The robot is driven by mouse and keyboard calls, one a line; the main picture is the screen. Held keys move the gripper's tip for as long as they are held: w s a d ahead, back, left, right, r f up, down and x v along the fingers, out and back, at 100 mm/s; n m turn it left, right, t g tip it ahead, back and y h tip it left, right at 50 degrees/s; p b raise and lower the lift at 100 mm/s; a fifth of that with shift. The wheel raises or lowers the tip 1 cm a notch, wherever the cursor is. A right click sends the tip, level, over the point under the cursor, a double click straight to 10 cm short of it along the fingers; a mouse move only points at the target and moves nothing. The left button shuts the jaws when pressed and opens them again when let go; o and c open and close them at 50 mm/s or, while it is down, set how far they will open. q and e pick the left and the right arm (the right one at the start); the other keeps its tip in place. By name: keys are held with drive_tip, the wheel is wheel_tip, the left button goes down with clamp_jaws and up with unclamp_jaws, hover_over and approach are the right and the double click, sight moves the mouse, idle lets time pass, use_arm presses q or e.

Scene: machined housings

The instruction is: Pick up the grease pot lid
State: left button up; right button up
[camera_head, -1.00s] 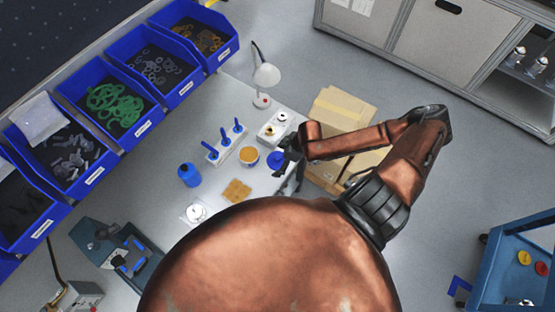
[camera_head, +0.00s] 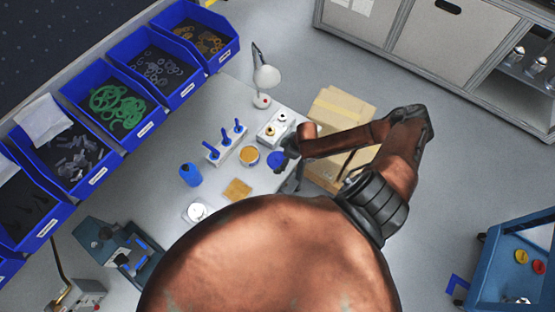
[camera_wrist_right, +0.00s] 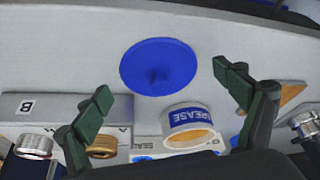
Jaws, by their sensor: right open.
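The grease pot lid is a round blue disc with a small knob; it lies on the light bench top. In the right wrist view the lid (camera_wrist_right: 158,66) is beyond and between the open fingertips. In the head view the lid (camera_head: 277,158) is partly hidden by my right gripper (camera_head: 290,160). The right gripper also shows in the wrist view (camera_wrist_right: 168,84), with its two dark green fingers wide apart and nothing between them. The open grease pot (camera_head: 249,156) stands beside the lid; its label shows in the wrist view (camera_wrist_right: 187,122). My left gripper is not in view.
A white block with blue-handled tools (camera_head: 225,143), a blue bottle (camera_head: 191,175) and a tan pad (camera_head: 237,190) stand near the pot. A grey fitting block (camera_head: 276,128) and a lamp (camera_head: 266,78) are behind. Cardboard boxes (camera_head: 335,110) stand to the right.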

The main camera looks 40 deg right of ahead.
drive_tip(key=c, duration=1.4)
drive_tip(key=shift+s+f, duration=0.1)
drive_tip(key=shift+s, duration=0.1)
clamp_jaws()
